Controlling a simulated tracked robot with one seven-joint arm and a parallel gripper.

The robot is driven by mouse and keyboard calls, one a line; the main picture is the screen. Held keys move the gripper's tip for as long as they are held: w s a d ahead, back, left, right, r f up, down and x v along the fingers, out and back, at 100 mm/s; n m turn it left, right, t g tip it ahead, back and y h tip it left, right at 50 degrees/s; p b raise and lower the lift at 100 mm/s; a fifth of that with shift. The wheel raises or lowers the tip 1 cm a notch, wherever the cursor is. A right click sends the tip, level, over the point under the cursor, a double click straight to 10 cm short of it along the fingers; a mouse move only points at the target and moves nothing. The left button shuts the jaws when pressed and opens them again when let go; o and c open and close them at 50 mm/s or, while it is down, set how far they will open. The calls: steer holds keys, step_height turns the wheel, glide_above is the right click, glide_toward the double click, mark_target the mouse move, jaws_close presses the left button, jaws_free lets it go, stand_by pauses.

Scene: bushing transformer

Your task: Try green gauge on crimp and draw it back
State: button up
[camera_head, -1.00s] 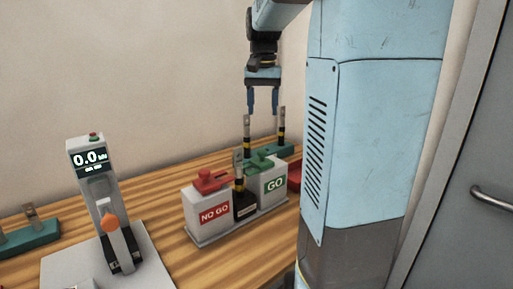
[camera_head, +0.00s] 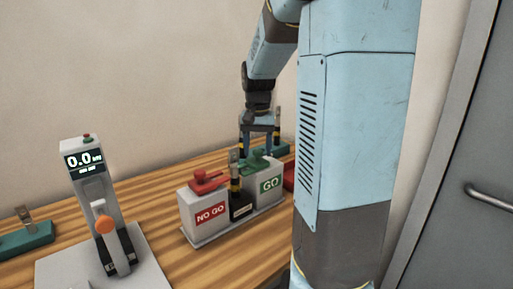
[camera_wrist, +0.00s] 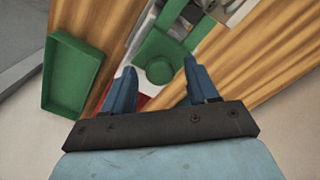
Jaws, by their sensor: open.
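The green gauge (camera_head: 258,162) sits on top of the white GO block (camera_head: 267,182). In the wrist view its round green knob (camera_wrist: 160,70) shows between my two fingers. My gripper (camera_head: 259,146) is open, pointing down, at or just above the green gauge; I cannot tell whether the fingers touch it. A crimp (camera_head: 235,173), a pin with black and yellow bands and a metal top, stands upright in a black holder between the NO GO and GO blocks.
The red gauge (camera_head: 207,178) sits on the NO GO block (camera_head: 205,212), left of the crimp. A tester with a 0.0 display (camera_head: 84,161) stands at the left. A green tray (camera_wrist: 68,78) lies left in the wrist view. Another banded pin (camera_head: 277,121) stands behind my gripper.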

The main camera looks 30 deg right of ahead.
steer(key=shift+c, duration=0.3)
jaws_close()
stand_by(0.3)
